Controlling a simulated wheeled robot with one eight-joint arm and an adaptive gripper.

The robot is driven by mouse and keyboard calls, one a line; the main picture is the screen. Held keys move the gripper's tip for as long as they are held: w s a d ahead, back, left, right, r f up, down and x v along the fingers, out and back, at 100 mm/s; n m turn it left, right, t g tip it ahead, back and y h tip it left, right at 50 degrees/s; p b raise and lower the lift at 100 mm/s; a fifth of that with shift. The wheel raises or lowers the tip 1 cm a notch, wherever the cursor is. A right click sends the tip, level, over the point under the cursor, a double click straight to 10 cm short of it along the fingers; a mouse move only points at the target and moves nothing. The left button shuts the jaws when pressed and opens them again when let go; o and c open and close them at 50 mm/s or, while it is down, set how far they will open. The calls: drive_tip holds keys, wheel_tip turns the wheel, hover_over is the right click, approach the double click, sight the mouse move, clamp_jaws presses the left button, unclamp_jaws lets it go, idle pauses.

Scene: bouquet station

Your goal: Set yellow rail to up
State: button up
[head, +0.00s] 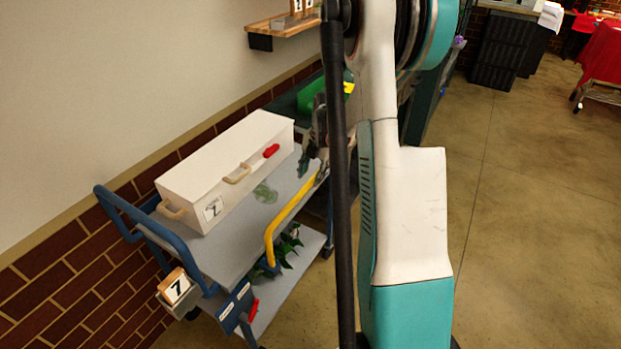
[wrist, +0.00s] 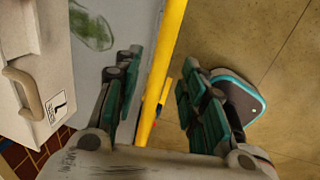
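The yellow rail (head: 293,205) runs along the long right side of the cart, by the edge of its grey top shelf (head: 245,225). Its near end bends downward. In the wrist view the rail (wrist: 167,55) passes lengthwise between the two fingers. My gripper (wrist: 163,62) is open, one finger on the shelf side and one on the floor side, with visible gaps to the rail in the picture. The depth between fingers and rail is hard to judge. In the head view my gripper (head: 313,150) is above the far part of the rail, partly hidden by my arm.
A white box (head: 228,170) with beige handles and a red latch (head: 271,151) stands on the shelf against the wall. A blue push handle (head: 125,215) and a "7" sign (head: 174,287) are at the near end. Leafy stems (head: 287,248) lie on the lower shelf. Floor at right is clear.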

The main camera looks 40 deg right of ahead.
wheel_tip(320, 180, up, 9)
drive_tip(key=s, duration=0.1)
drive_tip(key=shift+s+d, duration=0.25)
drive_tip(key=shift+s, duration=0.1)
drive_tip(key=shift+f, duration=0.1)
